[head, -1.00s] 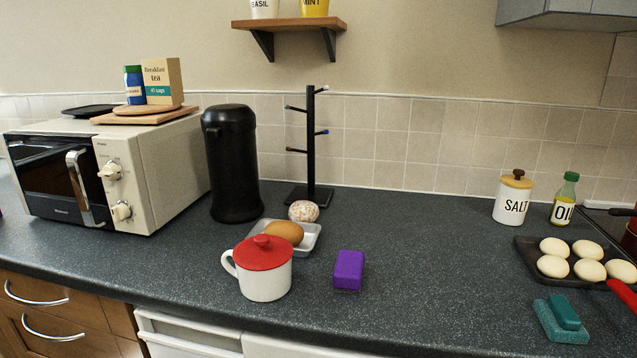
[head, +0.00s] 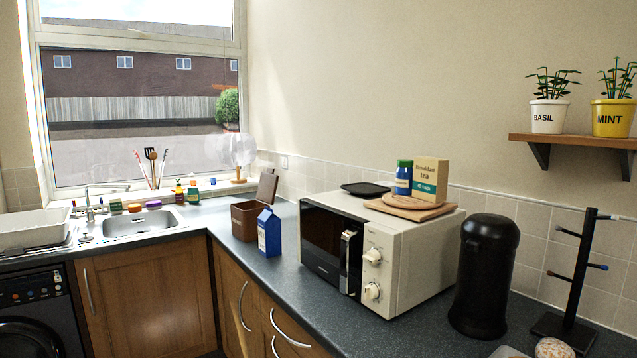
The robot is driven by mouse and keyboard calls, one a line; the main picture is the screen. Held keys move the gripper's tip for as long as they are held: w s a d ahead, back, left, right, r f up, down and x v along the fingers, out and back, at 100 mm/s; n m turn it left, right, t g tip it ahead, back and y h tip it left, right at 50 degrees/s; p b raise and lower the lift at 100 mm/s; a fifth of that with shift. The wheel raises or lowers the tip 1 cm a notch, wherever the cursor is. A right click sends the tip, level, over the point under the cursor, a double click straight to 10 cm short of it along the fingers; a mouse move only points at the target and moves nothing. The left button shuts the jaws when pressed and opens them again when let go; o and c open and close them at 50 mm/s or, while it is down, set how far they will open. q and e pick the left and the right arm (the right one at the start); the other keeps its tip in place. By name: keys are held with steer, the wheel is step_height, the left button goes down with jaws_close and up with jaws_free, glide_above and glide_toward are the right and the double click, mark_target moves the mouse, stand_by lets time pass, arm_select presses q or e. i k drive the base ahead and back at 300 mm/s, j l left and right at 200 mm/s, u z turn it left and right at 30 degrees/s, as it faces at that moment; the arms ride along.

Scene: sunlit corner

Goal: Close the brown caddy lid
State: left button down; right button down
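The brown caddy (head: 246,219) stands on the counter in the corner, left of the microwave. Its lid (head: 267,188) is raised, standing up at the caddy's right rear side. A blue and white carton (head: 269,231) stands right in front of the caddy, at its right, and hides part of it. Neither of my grippers shows in the head view.
A black bin (head: 484,275) and mug tree (head: 574,280) are further right. The sink (head: 142,222) is left. Counter in front of the carton is narrow.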

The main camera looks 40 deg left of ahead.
mark_target(268, 181)
steer(key=u, duration=1.2)
steer(key=i+j+u, duration=0.2)
steer(key=i, duration=0.3)
steer(key=i+j+u, duration=0.25)
steer(key=i, duration=0.3)
steer(key=k+l, duration=0.05)
steer(key=l, duration=0.05)
